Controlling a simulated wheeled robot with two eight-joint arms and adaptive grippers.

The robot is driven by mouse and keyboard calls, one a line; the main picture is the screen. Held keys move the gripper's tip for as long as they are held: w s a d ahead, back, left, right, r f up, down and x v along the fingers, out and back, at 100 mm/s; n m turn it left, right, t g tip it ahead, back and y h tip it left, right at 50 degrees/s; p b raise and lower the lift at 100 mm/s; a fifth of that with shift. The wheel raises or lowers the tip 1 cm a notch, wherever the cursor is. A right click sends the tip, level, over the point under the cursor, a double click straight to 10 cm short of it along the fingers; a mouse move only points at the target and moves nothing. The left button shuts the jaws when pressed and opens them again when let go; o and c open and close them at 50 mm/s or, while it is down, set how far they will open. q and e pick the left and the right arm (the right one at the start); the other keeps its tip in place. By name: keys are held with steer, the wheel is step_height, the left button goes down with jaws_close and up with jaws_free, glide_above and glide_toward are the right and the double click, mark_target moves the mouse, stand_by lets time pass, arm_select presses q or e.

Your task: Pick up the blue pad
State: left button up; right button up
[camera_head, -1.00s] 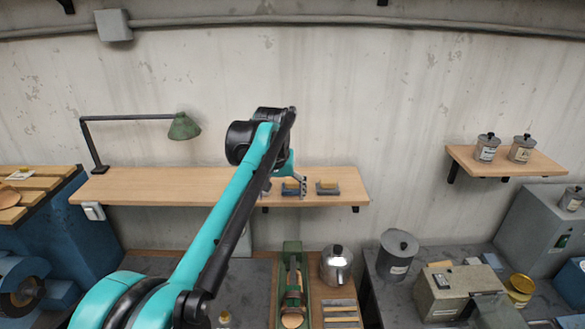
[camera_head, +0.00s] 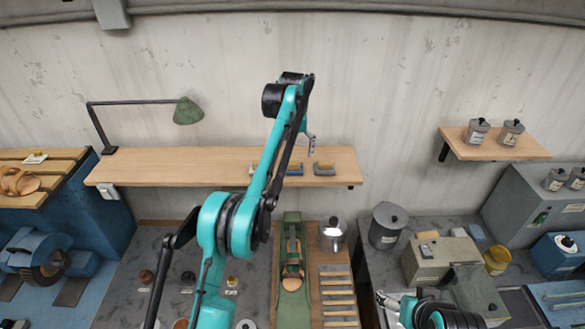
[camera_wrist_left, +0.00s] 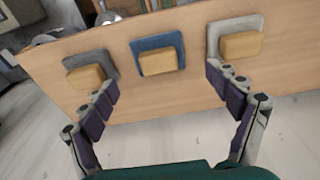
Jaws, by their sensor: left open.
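The blue pad (camera_wrist_left: 171,43) lies flat on the wooden shelf, in the middle of a row of three pads, with a yellow-tan block (camera_wrist_left: 158,62) on it. It also shows in the head view (camera_head: 294,171), partly behind my left arm. A dark grey pad (camera_wrist_left: 97,59) and a light grey pad (camera_wrist_left: 232,27) lie on either side, each with a similar block. My left gripper (camera_wrist_left: 162,76) is open and empty, its fingers apart to either side of the blue pad's line, not touching it. In the head view the left gripper (camera_head: 311,144) is above the shelf. My right gripper (camera_head: 386,299) is at the lower right, small.
The wooden shelf (camera_head: 220,160) has free room left of the pads. A green lamp (camera_head: 187,111) stands at its left end. Below are a kettle (camera_head: 333,235), a dark canister (camera_head: 387,226) and a grey-beige box (camera_head: 440,258). A small shelf with tins (camera_head: 490,146) is at right.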

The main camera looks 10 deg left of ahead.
mark_target(293, 162)
arm_select(q)
step_height(293, 162, down, 3)
steer(key=shift+s+d+f, duration=0.1)
steer(key=shift+f, duration=0.75)
steer(key=c, duration=1.2)
steer(key=shift+r, duration=0.1)
steer(key=shift+r, duration=0.45)
step_height(293, 162, up, 3)
steer(key=shift+f, duration=0.2)
steer(key=s+d+r+b, duration=0.2)
steer(key=s+d+r, duration=0.5)
steer(key=s+d, duration=0.1)
steer(key=shift+r, duration=0.2)
